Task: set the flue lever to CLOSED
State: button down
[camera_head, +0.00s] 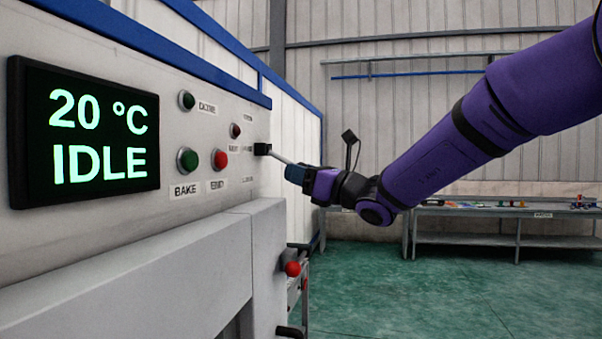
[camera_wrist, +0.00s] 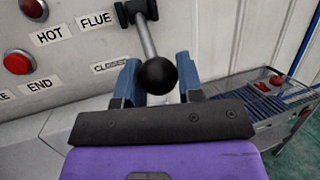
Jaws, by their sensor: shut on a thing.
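The flue lever is a pale rod on a black pivot (camera_head: 262,149) at the panel's right edge. In the head view its rod (camera_head: 280,158) sticks outward, sloping slightly down to the right. In the wrist view the rod (camera_wrist: 147,40) ends in a black ball knob (camera_wrist: 157,76). My gripper (camera_head: 296,173) is shut on the lever's knob end, with its blue fingers either side in the wrist view (camera_wrist: 158,82). The fingers hide the knob in the head view. The FLUE label (camera_wrist: 96,20) is beside the pivot; the CLOSED label (camera_wrist: 110,67) is lower.
The oven panel carries a display (camera_head: 85,135) reading 20 °C IDLE, a green BAKE button (camera_head: 188,160) and a red END button (camera_head: 220,160). A red knob (camera_head: 292,268) juts out below. A bench (camera_head: 470,213) with small parts stands behind; green floor is open before it.

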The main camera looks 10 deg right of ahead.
jog(key=shift+a, duration=0.15)
jog(key=c, duration=0.8)
grip_release()
jog(key=shift+a, duration=0.15)
jog(key=shift+d, duration=0.3)
jog(key=v, duration=1)
jog(key=shift+s+d+f, duration=0.15)
jog(key=shift+s+f, duration=0.05)
